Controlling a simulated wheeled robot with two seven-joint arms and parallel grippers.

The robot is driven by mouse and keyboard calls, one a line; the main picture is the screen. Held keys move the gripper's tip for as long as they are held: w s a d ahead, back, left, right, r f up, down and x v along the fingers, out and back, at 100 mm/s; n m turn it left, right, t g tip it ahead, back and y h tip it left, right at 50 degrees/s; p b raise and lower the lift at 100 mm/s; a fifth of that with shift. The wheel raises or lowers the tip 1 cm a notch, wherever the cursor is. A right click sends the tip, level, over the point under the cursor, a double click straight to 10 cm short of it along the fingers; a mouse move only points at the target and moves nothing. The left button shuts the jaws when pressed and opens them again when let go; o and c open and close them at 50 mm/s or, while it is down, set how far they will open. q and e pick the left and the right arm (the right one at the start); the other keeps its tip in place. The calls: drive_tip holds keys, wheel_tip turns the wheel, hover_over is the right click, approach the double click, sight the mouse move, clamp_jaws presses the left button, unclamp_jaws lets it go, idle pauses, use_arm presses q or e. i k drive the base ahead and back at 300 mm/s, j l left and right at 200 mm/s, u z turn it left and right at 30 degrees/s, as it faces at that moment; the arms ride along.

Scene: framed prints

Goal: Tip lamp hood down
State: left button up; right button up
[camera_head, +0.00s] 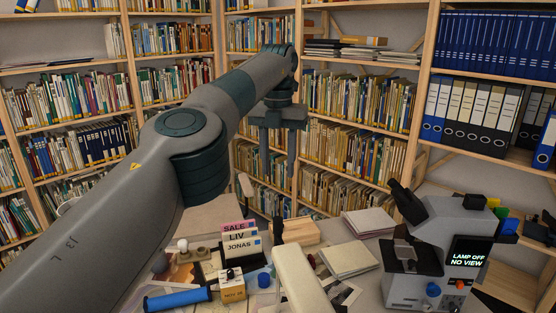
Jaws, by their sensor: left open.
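A long cream, rounded piece (298,280), which looks like the lamp hood, stands at the front middle of the desk. Its lower end is cut off by the picture edge, and I cannot tell its tilt for sure. My left arm crosses from the lower left to the upper middle. My left gripper (279,165) hangs from it, pointing down, open and empty. In the picture it is above and slightly left of the cream piece, apart from it. My right gripper is not in view.
A microscope (435,250) with a screen reading "LAMP OFF NO VIEW" stands on the right. Bookshelves (360,105) stand behind.

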sight(304, 291)
drive_tip(key=k, duration=1.5)
